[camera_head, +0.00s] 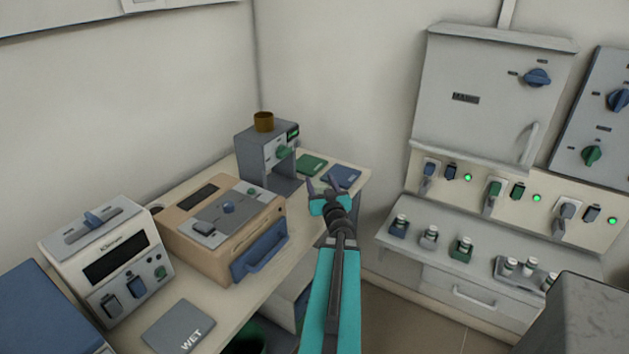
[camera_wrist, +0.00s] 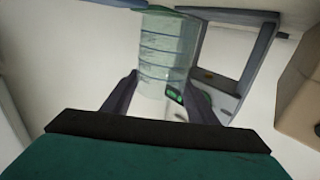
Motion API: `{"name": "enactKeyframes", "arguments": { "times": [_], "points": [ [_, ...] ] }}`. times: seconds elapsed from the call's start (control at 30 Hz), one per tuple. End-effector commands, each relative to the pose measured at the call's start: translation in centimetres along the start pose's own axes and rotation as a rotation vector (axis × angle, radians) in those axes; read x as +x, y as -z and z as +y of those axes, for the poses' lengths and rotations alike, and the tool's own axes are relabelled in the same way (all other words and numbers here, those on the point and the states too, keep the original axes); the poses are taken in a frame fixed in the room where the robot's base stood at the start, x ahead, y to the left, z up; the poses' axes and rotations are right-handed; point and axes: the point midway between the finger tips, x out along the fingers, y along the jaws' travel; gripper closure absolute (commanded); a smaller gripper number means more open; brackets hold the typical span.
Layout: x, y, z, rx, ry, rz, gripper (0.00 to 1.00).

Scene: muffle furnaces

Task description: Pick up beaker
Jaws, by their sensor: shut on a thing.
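The beaker (camera_wrist: 162,55) is clear with a greenish tint and several bands around it, and it shows in the wrist view between my two dark fingers. My gripper (camera_wrist: 158,82) is shut on it, with one finger on each side. In the head view my gripper (camera_head: 322,186) is above the right end of the bench, in front of the blue pad. The beaker cannot be made out clearly in the head view.
A grey machine (camera_head: 258,150) with a brown cup (camera_head: 263,121) on top stands behind my gripper. A tan box device (camera_head: 225,235) and a white meter (camera_head: 108,255) are to the left. Green (camera_head: 311,164) and blue (camera_head: 345,175) pads lie nearby. A wall furnace (camera_head: 490,100) is right.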

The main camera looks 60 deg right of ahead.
Motion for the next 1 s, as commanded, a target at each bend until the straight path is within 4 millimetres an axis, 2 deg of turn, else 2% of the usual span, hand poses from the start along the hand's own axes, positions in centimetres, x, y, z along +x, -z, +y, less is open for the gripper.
{"name": "enactKeyframes", "arguments": {
  "times": [0.03, 0.23, 0.57, 1.0],
  "points": [
    [-0.9, 0.1, 0.2, 0.000, -0.002, 0.001, 0.82],
    [-3.2, 0.3, 1.1, 0.001, -0.002, 0.000, 0.82],
    [-3.9, 0.8, 1.5, 0.002, 0.003, -0.003, 0.82],
    [-6.2, 1.0, 2.4, 0.002, 0.000, -0.002, 0.82]
  ]
}}
